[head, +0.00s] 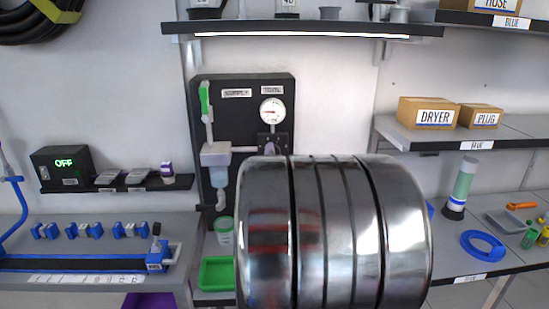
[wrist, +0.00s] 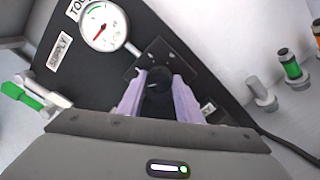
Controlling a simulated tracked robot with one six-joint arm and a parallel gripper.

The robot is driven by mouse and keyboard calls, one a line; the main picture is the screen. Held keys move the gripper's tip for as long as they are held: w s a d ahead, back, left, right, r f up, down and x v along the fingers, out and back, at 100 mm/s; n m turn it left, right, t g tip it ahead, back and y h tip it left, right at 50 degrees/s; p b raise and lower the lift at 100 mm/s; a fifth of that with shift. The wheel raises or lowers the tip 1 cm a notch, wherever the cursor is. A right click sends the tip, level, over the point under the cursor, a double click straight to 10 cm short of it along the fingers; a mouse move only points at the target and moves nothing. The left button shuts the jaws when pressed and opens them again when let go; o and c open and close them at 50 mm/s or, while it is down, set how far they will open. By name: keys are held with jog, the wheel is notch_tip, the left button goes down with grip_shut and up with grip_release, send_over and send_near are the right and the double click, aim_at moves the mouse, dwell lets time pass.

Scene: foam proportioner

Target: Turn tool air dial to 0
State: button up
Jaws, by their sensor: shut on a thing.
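The tool air dial (wrist: 158,88) is a black round knob in the wrist view. It sits on a dark square plate on the black panel (head: 228,125). My gripper (wrist: 160,77) is shut on the dial, with one lilac finger on each side of it. The round white gauge (wrist: 104,26) with a red needle is up and left of the dial in the wrist view. In the head view the gauge (head: 272,110) sits under the tool air label (head: 272,89), and my arm hides much of the panel's lower part. The gauge numbers are too small to read.
A green-handled supply valve (wrist: 22,95) stands left of the dial, and a green-banded fitting (wrist: 290,67) is to the right in the wrist view. A shelf (head: 310,29) runs above the panel. A green tray (head: 216,272) lies below it.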

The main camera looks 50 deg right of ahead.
jog(key=shift+f+n, duration=0.15)
jog(key=shift+n, duration=1.35)
jog(key=shift+f, duration=0.1)
jog(key=o, duration=1)
jog(key=shift+o, duration=0.2)
jog(key=shift+a+r, duration=0.1)
jog(key=shift+r, duration=0.1)
jog(key=v, duration=1.3)
jog(key=shift+s+a, duration=0.2)
jog(key=shift+s, duration=0.05)
jog(key=shift+f, duration=0.1)
